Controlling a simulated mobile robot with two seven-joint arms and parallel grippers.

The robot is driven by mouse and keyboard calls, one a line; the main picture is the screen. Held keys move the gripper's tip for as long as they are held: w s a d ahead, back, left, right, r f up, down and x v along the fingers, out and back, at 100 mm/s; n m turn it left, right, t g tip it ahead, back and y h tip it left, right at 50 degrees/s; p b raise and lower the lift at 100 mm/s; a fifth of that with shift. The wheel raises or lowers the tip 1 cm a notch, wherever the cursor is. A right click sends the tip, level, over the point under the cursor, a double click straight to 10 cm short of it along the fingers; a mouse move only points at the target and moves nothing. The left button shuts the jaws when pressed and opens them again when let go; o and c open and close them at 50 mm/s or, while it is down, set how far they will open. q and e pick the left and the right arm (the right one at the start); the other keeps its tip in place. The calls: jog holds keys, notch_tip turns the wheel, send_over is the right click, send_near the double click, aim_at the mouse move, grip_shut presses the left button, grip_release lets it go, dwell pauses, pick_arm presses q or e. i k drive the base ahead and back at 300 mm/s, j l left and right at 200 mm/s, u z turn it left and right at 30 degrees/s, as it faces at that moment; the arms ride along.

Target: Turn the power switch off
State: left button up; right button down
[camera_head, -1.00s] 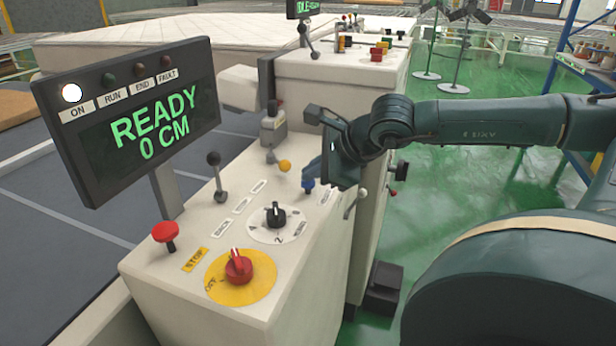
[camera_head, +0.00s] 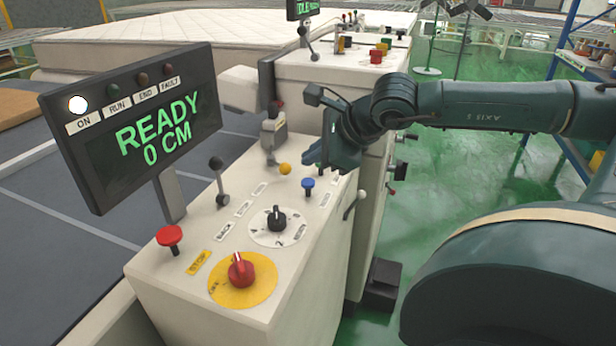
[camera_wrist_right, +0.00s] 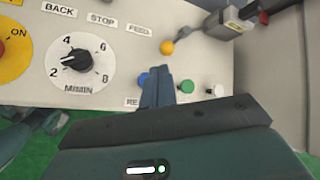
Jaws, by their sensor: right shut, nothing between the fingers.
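The power switch is a red rotary knob (camera_head: 241,270) on a yellow disc (camera_head: 262,287) at the near end of the cream console. An OFF label shows at its left. Part of the disc, with the word ON, shows at the left edge of the right wrist view (camera_wrist_right: 14,52). My right gripper (camera_head: 308,157) is shut and empty. It hovers over the console's far right part, well beyond the switch. In the wrist view its closed fingers (camera_wrist_right: 170,82) point between a blue button (camera_wrist_right: 143,79) and a green button (camera_wrist_right: 187,86). My left gripper is not in view.
A numbered black dial (camera_head: 276,218), blue button (camera_head: 308,184), yellow ball knob (camera_head: 285,169), black-topped lever (camera_head: 218,180) and red stop button (camera_head: 170,237) stand on the console. The screen (camera_head: 140,125) reads READY 0 CM, with its ON lamp lit.

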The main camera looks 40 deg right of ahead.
aim_at(241, 273)
jog(key=k+l, duration=0.7)
jog(key=k, duration=0.2)
